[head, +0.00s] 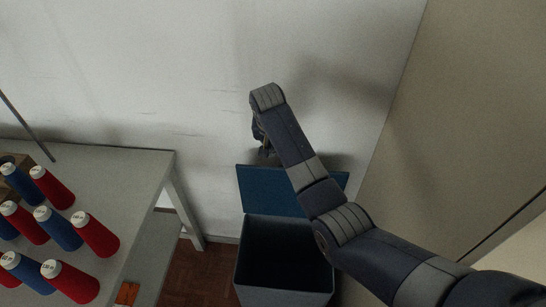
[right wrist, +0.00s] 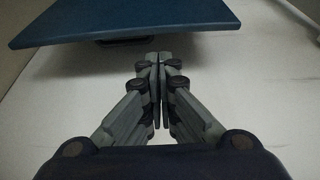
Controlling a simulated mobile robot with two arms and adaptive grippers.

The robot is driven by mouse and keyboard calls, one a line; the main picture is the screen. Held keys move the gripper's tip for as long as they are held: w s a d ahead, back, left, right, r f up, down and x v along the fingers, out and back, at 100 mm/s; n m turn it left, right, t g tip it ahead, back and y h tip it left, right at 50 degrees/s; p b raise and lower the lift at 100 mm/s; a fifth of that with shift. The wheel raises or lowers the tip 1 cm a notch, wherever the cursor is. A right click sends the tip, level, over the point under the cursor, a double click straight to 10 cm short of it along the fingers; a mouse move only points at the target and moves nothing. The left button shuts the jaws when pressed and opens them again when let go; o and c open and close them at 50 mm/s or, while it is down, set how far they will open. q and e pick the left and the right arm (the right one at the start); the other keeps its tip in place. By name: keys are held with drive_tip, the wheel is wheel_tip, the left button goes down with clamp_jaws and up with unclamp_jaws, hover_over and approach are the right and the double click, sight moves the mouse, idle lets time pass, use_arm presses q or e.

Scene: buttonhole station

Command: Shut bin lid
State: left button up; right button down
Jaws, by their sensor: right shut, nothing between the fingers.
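The bin (head: 285,255) stands on the floor against the wall, with its dark inside showing from above. Its blue lid (head: 262,190) is open, raised at the back of the bin near the wall. My right arm crosses in front of part of the lid. My right gripper (head: 266,153) is above the lid's far edge, by the wall, and partly hidden by my wrist. In the right wrist view the gripper (right wrist: 158,70) is shut and empty, with the lid (right wrist: 120,22) beyond its fingertips. I cannot tell whether they touch. My left gripper is not in view.
A grey table (head: 135,170) at the left holds several red and blue thread cones (head: 95,235). A beige panel (head: 460,120) closes off the right side. Some brown floor (head: 190,270) is clear between table and bin.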

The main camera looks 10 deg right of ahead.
drive_tip(key=a+x, duration=0.1)
drive_tip(key=x, duration=0.8)
drive_tip(key=shift+d, duration=0.5)
drive_tip(key=shift+f, duration=0.1)
